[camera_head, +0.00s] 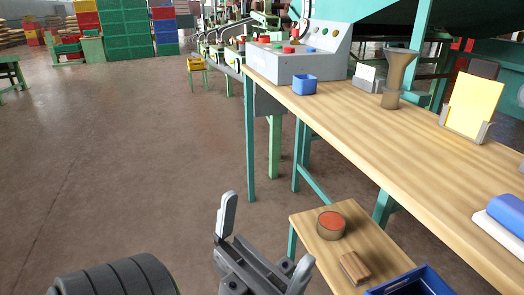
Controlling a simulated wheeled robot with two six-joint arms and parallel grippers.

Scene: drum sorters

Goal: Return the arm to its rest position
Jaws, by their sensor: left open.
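My left gripper (268,228) is at the bottom centre of the head view. Its two grey fingers are spread wide apart with nothing between them. It is over the floor, just left of a small low wooden table (310,248). A dark ribbed part of my own arm shows at the bottom left. My right gripper is not in view.
The low table holds a round tin with a red top (331,224), a small brown block (354,267) and a dark blue bin (425,281). A long workbench (400,135) with a control box (293,64) and a blue cup (304,84) runs along the right. The left floor is clear.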

